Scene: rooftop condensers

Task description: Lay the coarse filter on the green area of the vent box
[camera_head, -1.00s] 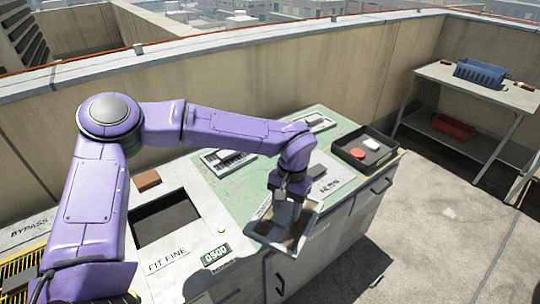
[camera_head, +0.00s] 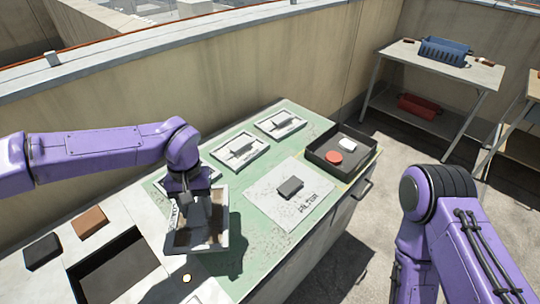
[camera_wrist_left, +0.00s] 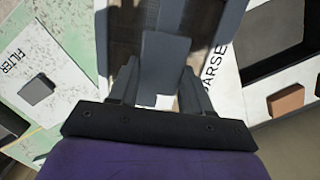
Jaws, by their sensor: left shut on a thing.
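My left gripper (camera_head: 194,208) is shut on a flat filter with a pale frame and brown mesh (camera_head: 208,243). I take it for the coarse filter; it also shows in the left wrist view (camera_wrist_left: 122,40), with a grey block between the fingers. It is over the left part of the green bench top (camera_head: 232,198), near the white panel (camera_head: 160,235). I cannot tell whether it touches. A dark square opening (camera_head: 125,270) lies to its left. Letters reading "ARSE" show beside the filter in the wrist view. My right gripper is out of view.
A white plate marked "FILTER" (camera_head: 307,200) bears a grey block (camera_head: 290,187). Framed pieces (camera_head: 241,150) (camera_head: 280,124) lie behind. A dark tray (camera_head: 343,150) holds red and white items. Brown (camera_head: 89,222) and black (camera_head: 42,252) blocks sit at left. Shelving (camera_head: 440,65) stands beyond.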

